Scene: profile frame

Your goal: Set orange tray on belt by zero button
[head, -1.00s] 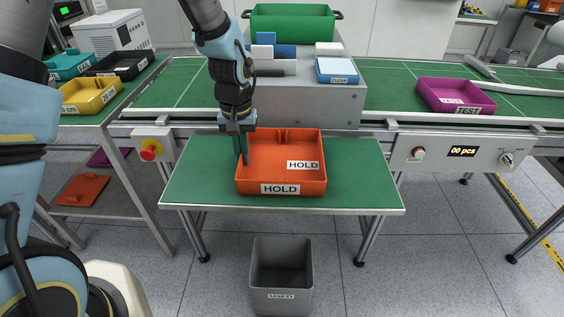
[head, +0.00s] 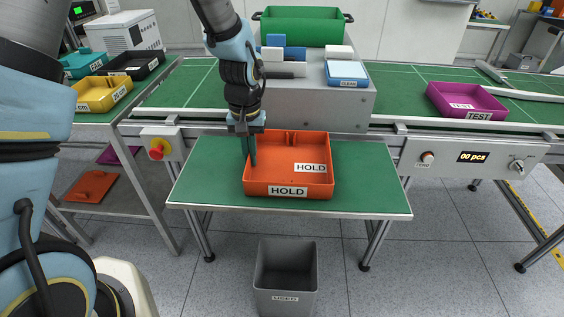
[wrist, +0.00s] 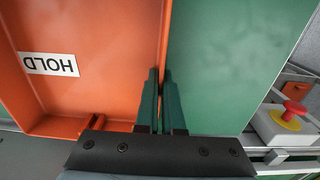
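The orange tray (head: 289,180), labelled HOLD, sits flat on a small green-topped table (head: 370,190) in front of the belt. My gripper (head: 249,160) is at the tray's left wall, pointing down. In the wrist view, its two dark green fingers (wrist: 160,80) are close together on either side of the tray wall (wrist: 164,45), one inside and one outside, and look shut on it. The green belt (head: 400,86) runs behind at a higher level. The zero button (head: 428,157) is on the belt's front panel, right of the table, beside a "00 pcs" display (head: 483,157).
A purple TEST tray (head: 467,100) is on the belt at right. A grey box (head: 330,107) on the belt behind the orange tray carries a green crate (head: 303,25) and smaller blocks. A red stop button (head: 157,152) is at left. A grey bin (head: 286,280) stands in front.

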